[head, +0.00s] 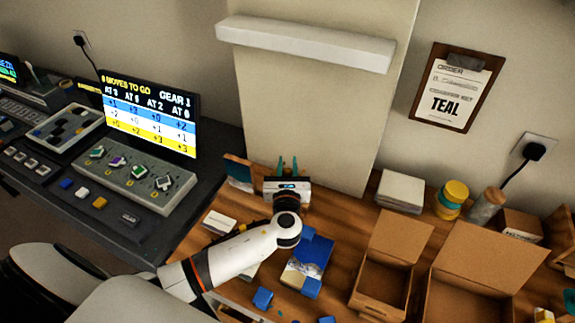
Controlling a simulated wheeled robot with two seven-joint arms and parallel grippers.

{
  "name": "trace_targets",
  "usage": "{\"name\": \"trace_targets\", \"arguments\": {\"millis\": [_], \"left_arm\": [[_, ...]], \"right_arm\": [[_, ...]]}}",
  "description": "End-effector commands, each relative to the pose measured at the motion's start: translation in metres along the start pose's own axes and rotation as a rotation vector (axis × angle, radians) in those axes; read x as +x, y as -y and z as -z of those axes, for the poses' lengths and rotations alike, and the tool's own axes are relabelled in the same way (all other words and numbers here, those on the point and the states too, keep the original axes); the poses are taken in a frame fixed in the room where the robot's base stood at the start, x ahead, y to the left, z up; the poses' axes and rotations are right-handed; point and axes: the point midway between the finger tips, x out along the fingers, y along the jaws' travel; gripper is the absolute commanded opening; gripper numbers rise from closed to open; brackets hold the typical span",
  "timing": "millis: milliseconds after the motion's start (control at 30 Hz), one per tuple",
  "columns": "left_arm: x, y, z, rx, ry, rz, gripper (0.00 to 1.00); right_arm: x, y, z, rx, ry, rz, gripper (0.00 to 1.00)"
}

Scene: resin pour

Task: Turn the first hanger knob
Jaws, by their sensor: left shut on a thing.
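A grey console panel (125,181) on the dark desk at left carries a row of several knobs. The leftmost knob (97,152) is green and white; a purple one (117,160) sits beside it. No label marks any of them as a hanger knob. My left gripper (288,165) is well right of the panel, over the back of the wooden bench, pointing at the wall. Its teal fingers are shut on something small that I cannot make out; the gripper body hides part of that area. My right gripper is not in view.
A screen (150,115) behind the panel reads "GEAR 1" and "8 moves to go". An order board (457,87) reads "TEAL". Open cardboard boxes (382,277) and a yellow jar (452,199) stand on the right. A blue packet (309,262) lies near my left arm.

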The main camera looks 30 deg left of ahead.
Motion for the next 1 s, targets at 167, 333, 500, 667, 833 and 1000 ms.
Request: {"name": "trace_targets", "arguments": {"millis": [167,333,500,667,833,1000], "left_arm": [[0.0,0.0,0.001,0.002,-0.002,-0.041,0.02],[0.0,-0.001,0.001,0.003,-0.001,-0.135,0.02],[0.0,-0.003,0.0,0.004,-0.003,-0.276,0.02],[-0.001,-0.006,-0.003,0.004,-0.004,-0.429,0.02],[-0.002,-0.009,-0.005,0.003,-0.004,-0.585,0.02],[-0.004,-0.011,-0.007,0.004,-0.005,-0.721,0.02]], "right_arm": [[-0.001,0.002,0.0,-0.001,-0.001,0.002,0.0],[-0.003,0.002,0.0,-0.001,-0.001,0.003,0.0],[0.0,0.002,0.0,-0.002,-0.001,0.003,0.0],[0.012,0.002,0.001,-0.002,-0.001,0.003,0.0],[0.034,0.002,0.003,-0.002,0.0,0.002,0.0],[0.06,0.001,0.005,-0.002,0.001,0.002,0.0]]}}
